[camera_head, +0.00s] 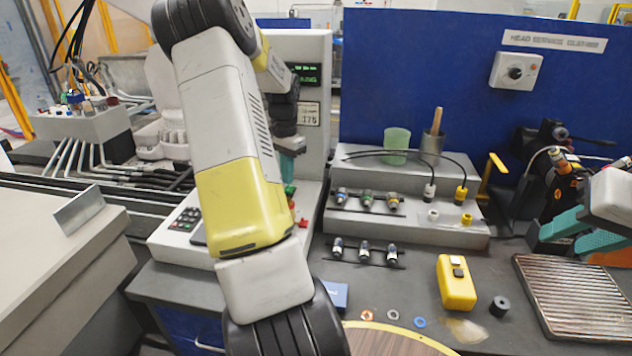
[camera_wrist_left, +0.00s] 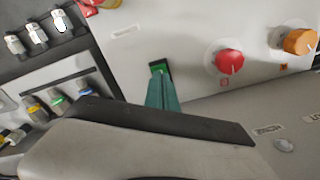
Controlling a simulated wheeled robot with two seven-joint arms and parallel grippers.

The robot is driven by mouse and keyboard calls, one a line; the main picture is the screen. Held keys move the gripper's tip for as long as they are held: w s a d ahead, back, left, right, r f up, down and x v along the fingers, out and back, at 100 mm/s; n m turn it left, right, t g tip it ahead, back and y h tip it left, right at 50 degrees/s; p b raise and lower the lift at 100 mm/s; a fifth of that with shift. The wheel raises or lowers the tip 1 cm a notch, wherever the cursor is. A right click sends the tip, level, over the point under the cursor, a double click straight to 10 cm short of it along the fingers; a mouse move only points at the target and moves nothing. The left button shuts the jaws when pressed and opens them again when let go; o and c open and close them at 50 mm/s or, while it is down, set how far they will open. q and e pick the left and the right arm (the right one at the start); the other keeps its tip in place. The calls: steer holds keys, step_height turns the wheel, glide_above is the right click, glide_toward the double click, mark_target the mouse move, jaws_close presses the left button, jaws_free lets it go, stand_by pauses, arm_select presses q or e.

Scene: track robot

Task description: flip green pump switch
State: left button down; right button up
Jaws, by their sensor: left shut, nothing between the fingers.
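The green pump switch (camera_wrist_left: 158,66) is a small green rocker in a dark frame on a light grey panel. In the head view a bit of green (camera_head: 290,189) shows below my left gripper (camera_head: 291,146). The left gripper's teal fingers are closed together with nothing between them. In the left wrist view the fingertips (camera_wrist_left: 161,85) overlap the lower edge of the switch; I cannot tell if they touch it. My right gripper (camera_head: 581,234) is at the right edge of the head view, its teal fingers apart and empty.
A red knob (camera_wrist_left: 229,62) and an orange knob (camera_wrist_left: 299,41) sit right of the switch. Connectors (camera_wrist_left: 57,103) in a rack are at the left. A yellow box (camera_head: 457,284) and a ribbed tray (camera_head: 577,300) lie on the bench.

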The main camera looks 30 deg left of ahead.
mark_target(288, 189)
arm_select(q)
steer(key=shift+f, duration=1.35)
stand_by(0.6)
steer(key=shift+r, duration=3.55)
